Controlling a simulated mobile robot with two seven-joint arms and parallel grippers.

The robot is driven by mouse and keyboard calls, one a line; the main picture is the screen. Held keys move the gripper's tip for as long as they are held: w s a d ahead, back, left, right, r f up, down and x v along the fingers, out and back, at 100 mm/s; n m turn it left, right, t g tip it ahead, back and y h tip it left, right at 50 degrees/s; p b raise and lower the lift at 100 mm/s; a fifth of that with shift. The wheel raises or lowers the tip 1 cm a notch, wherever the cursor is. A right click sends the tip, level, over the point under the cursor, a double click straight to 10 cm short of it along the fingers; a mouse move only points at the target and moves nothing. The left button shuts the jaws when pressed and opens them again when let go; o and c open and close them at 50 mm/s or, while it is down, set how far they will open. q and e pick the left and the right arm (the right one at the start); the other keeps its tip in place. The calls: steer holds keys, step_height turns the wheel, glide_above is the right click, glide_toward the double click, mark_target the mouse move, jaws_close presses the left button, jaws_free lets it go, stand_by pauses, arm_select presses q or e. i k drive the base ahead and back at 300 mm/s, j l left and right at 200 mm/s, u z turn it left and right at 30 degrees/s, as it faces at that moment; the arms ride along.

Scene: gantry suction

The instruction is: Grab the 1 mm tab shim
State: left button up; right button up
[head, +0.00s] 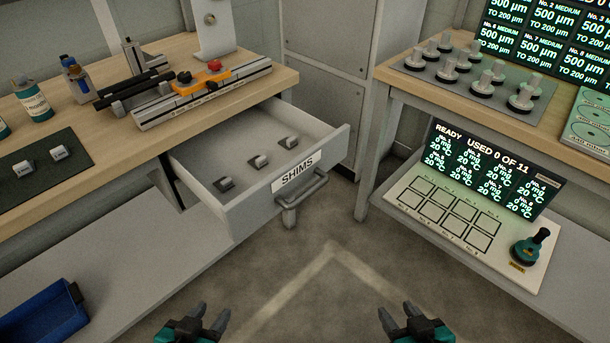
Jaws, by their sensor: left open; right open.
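An open drawer (215,201) labelled SHIMS sticks out under the left bench. Three small dark shims with light tops lie inside it: a left one (225,184), a middle one (258,161) and a right one (289,143). Their thickness marks are too small to read, so I cannot tell which is the 1 mm tab shim. My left gripper (207,314) is open and empty at the bottom of the view, below and in front of the drawer. My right gripper (398,315) is open and empty to its right, over the floor.
The left bench (130,150) carries a rail fixture (200,92), bottles and a dark mat (42,168) with two small blocks. A blue bin (45,315) sits lower left. The right bench (480,115) holds several knobbed weights and a display. The floor between is clear.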

mark_target(61, 152)
steer(key=u, duration=1.45)
steer(key=i+l+u, duration=0.1)
steer(key=u, duration=0.15)
